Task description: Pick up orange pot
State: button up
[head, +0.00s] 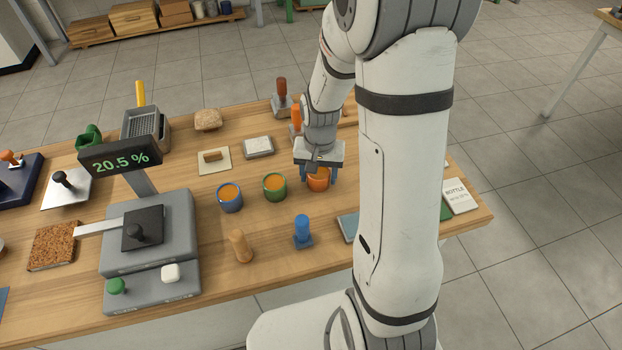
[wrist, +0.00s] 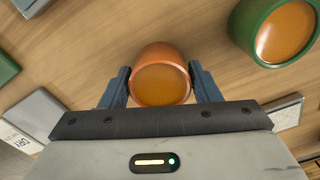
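The orange pot (head: 318,182) stands at the right of the row of pots on the wooden table, with orange contents inside. In the wrist view the orange pot (wrist: 160,72) is centred between the two blue fingers. My gripper (head: 318,174) points down over it, one finger on each side. In the wrist view my gripper (wrist: 160,86) has its fingers very close to the pot's sides. I cannot tell whether they press on it or leave a thin gap. The pot looks upright, and its base is hard to see.
A green pot (head: 274,187) stands just left of the orange pot, with a blue pot (head: 229,198) beyond it. A blue-handled stamp (head: 302,232) and a wooden peg (head: 240,246) stand in front. A scale (head: 150,240) is at left. An orange-handled tool (head: 296,118) stands behind.

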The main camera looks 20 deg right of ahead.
jog(key=c, duration=0.7)
